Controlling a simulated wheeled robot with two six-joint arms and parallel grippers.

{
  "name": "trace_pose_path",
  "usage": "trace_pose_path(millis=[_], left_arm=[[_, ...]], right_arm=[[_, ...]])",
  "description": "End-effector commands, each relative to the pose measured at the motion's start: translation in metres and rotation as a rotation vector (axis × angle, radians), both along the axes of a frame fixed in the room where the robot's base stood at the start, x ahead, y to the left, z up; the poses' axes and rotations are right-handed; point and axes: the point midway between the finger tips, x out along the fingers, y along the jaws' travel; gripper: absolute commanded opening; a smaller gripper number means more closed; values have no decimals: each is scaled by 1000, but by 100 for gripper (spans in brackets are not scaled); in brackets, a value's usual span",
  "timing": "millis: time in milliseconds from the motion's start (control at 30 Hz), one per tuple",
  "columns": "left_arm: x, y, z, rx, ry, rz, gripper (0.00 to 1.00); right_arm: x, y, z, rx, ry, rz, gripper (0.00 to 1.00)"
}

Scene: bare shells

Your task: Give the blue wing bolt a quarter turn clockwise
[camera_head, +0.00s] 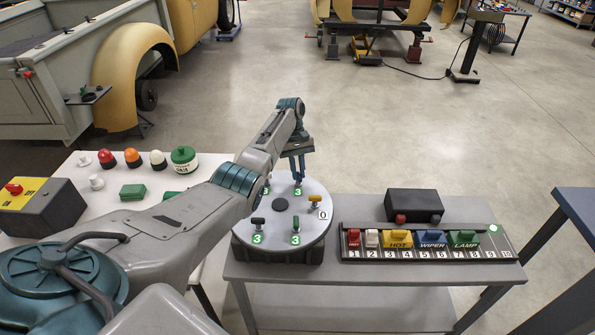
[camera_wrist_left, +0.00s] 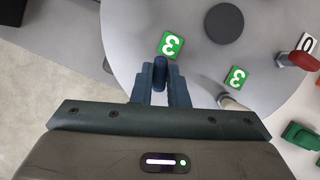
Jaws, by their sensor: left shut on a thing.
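The blue wing bolt (camera_wrist_left: 160,72) stands near the rim of a round grey disc (camera_head: 288,211). My left gripper (camera_head: 299,180) points down at the disc's far side and is shut on the bolt's wing. In the left wrist view the two fingertips (camera_wrist_left: 161,82) sit on either side of the wing. A green tag marked 3 (camera_wrist_left: 170,44) lies just inward of the bolt. In the head view a tag marked 3 (camera_head: 297,191) shows below the fingertips, and the gripper hides most of the bolt. My right gripper is not in view.
Other wing bolts ring the disc: a yellow one (camera_head: 314,201) by a 0 tag, a green one (camera_head: 295,223), a black one (camera_head: 258,223). A switch panel (camera_head: 428,254) and black box (camera_head: 414,206) stand to the right. Coloured buttons (camera_head: 133,158) stand on the left table.

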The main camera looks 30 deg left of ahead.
Motion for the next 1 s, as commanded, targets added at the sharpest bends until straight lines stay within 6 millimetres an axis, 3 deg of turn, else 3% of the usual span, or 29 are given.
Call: trace_pose_path(millis=[400,1000], left_arm=[[2,-1,1,0,-2,-274,0],[2,-1,1,1,-4,-354,0]], right_arm=[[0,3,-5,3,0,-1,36],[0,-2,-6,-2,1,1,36]])
